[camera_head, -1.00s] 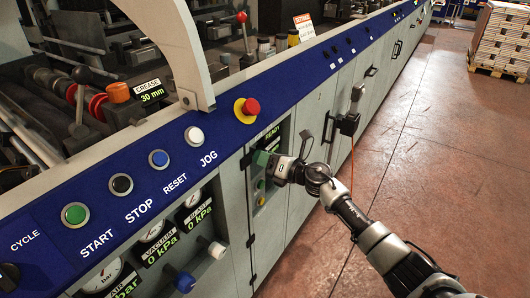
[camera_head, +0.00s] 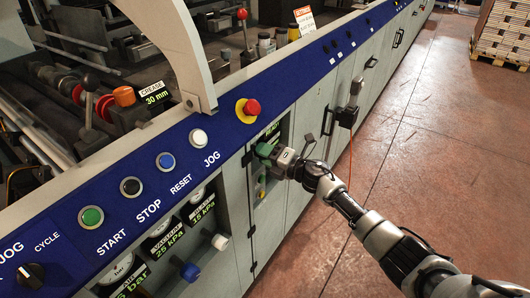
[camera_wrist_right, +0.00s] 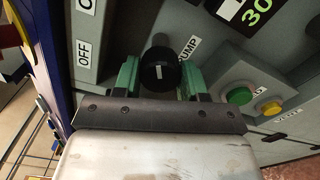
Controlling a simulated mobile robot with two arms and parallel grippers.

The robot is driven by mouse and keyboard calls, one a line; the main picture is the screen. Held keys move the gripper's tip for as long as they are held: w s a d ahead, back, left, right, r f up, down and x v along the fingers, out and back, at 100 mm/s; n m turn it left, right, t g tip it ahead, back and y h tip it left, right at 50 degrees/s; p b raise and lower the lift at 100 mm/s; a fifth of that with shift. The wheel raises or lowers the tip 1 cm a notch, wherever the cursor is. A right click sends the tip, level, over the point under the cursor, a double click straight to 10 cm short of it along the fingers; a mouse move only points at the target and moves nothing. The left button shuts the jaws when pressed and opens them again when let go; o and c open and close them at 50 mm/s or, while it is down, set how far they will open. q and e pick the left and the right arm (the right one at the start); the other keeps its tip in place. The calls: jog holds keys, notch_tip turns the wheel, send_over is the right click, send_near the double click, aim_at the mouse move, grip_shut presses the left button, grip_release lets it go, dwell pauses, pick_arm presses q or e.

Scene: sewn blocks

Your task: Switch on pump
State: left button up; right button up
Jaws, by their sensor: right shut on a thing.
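The pump switch is a black round knob (camera_wrist_right: 160,70) with a short white mark, beside a PUMP label (camera_wrist_right: 188,48) in the right wrist view. My right gripper (camera_head: 265,150) reaches into the recessed panel on the machine's front. Its green fingers lie on both sides of the knob and are shut on it. An OFF label (camera_wrist_right: 84,52) is left of the knob. In the head view the gripper hides the knob. The vacuum display (camera_head: 170,239) reads 25 kPa and the blast display (camera_head: 203,211) reads 15 kPa. My left gripper is out of view.
A green button (camera_wrist_right: 238,95) and a yellow button (camera_wrist_right: 270,108) sit right of the knob. A red emergency button (camera_head: 250,107) is above the recess. The floor (camera_head: 450,180) there is clear.

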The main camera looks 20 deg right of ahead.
dwell(0.4)
jog(key=o, duration=0.9)
jog(key=v, duration=1.1)
jog(key=shift+w, duration=0.1)
